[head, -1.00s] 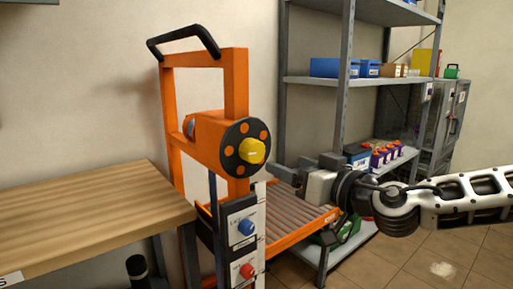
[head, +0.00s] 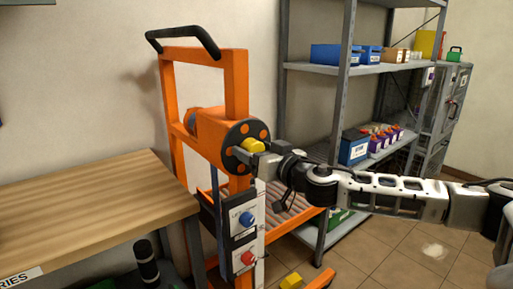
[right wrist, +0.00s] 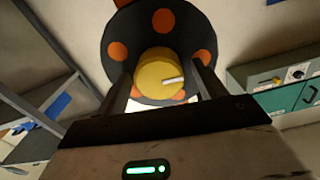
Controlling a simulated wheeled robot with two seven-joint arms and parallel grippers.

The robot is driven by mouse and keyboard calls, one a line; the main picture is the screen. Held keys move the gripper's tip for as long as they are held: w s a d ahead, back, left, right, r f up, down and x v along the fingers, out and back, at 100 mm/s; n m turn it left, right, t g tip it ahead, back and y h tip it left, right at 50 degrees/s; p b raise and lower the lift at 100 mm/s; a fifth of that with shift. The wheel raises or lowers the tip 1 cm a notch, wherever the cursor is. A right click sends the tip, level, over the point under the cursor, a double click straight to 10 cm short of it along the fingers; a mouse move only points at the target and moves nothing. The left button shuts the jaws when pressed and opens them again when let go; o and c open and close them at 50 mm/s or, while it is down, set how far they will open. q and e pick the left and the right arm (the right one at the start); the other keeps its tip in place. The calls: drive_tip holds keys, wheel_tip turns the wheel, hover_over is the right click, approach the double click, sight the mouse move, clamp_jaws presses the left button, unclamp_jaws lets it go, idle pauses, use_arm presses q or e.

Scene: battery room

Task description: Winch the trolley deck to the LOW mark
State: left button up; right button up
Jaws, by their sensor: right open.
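The orange trolley (head: 239,85) stands upright against the wall. Its winch has a black disc (head: 232,132) with orange spots and a yellow knob (head: 251,145) at its middle. My right gripper (head: 257,153) is at the knob. In the right wrist view its open fingers (right wrist: 167,88) stand on either side of the yellow knob (right wrist: 158,72); I cannot tell whether they touch it. I cannot make out the LOW mark. My left gripper is not in view.
A wooden table (head: 80,215) is at left. Grey shelving (head: 345,69) with boxes and batteries stands behind at right. Tiled floor (head: 400,248) is open at right.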

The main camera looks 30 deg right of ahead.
drive_tip(key=shift+c, duration=0.3)
drive_tip(key=c, duration=0.9)
drive_tip(key=shift+n, duration=0.4)
